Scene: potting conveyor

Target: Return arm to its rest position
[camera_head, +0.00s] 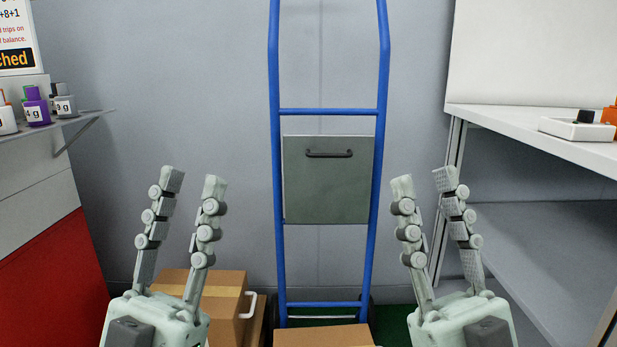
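My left gripper (193,185) is at the lower left, pointing up, with its two fingers apart and nothing between them. My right gripper (423,186) is at the lower right, also pointing up, with its fingers apart and empty. The two grippers stand at about the same height, one on each side of the blue frame. Neither visibly touches anything.
A blue hand-truck frame (275,200) stands by the grey wall, with a grey panel (327,190) with a dark handle. Cardboard boxes (235,282) lie low in front. A shelf (90,117) with small weights is left; a white table (560,144) is right.

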